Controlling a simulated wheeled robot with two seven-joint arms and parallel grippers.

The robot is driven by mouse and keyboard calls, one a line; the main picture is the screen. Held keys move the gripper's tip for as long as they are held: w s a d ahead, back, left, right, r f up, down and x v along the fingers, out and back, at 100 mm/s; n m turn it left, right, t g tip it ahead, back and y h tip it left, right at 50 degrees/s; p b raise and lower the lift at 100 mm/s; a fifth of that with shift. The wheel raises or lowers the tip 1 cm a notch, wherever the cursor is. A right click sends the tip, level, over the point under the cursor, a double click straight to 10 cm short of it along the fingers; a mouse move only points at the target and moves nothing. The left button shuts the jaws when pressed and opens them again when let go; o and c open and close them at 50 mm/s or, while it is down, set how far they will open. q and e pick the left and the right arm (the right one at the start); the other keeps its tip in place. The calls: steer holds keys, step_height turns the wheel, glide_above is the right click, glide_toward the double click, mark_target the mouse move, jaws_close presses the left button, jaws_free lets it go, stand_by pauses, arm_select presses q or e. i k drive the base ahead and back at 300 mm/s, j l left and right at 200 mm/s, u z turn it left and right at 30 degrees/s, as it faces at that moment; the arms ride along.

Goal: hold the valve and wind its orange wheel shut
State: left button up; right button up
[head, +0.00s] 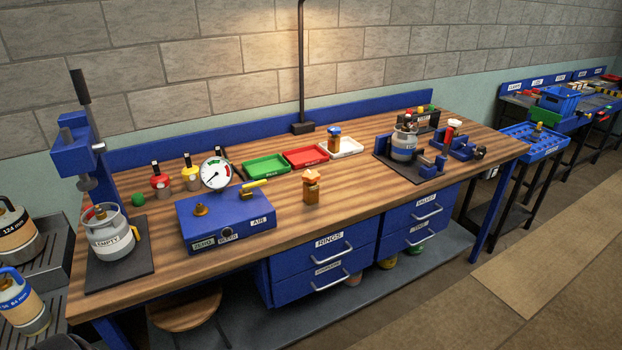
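A small brass-brown valve (311,190) stands upright on the wooden workbench (350,210), right of the blue gauge box. Its orange wheel (312,174) sits on top. From this distance I cannot tell how far the wheel is turned. Nothing touches the valve. Neither of my grippers shows in the head view.
A blue box (228,220) with a round gauge (215,173) stands left of the valve. Green (266,168), red (306,157) and white (346,147) trays lie behind it. A press (78,150) stands far left, a cylinder fixture (404,147) right. The bench around the valve is clear.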

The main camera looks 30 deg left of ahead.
mark_target(310, 176)
steer(key=u, duration=0.7)
steer(key=i+l+u, duration=1.25)
steer(key=i+l, duration=0.1)
steer(key=l, duration=0.3)
steer(key=i+l, duration=0.1)
steer(key=l, duration=0.25)
